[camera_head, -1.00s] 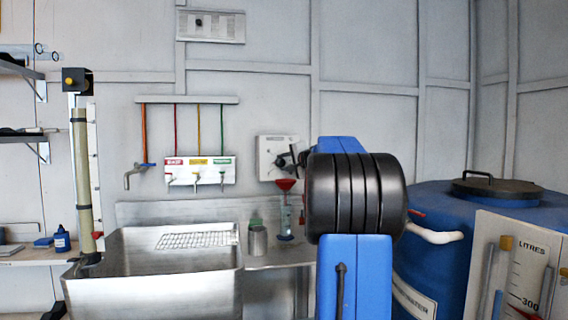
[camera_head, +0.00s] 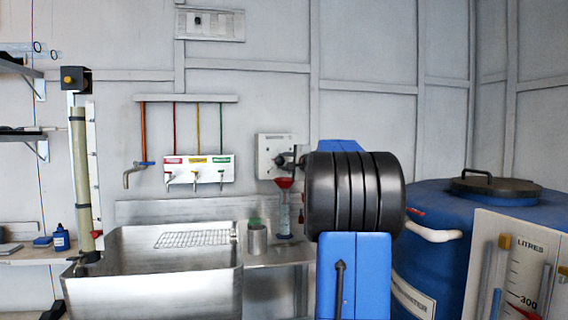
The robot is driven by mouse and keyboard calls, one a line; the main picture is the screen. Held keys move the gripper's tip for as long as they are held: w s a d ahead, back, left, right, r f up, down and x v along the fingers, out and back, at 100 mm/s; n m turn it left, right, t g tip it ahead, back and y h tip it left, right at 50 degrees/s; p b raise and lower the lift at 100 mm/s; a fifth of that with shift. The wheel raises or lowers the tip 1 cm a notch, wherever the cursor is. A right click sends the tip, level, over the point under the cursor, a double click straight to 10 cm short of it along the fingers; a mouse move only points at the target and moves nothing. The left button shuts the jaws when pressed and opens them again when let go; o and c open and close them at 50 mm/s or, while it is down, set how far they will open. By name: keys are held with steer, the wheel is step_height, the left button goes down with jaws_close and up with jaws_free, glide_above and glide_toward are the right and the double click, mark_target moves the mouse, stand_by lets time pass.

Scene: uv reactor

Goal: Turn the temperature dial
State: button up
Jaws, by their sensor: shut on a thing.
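The temperature dial seems to be on the white wall box (camera_head: 265,148) behind the sink, right of the coloured taps. The dial itself is mostly hidden by my gripper (camera_head: 284,161). My gripper reaches left from behind my large black wrist joint, and its small dark fingers are at the front of the box. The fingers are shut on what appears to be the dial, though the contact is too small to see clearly.
A red funnel (camera_head: 284,183) over a clear cylinder (camera_head: 284,218) stands just below my gripper. The steel sink (camera_head: 150,285) is left, and a large blue tank (camera_head: 430,200) is right.

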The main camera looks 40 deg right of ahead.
steer(key=o, duration=1)
steer(key=shift+o, duration=0.2)
steer(key=shift+s, duration=0.1)
steer(key=v, duration=1.7)
steer(key=shift+s, duration=0.1)
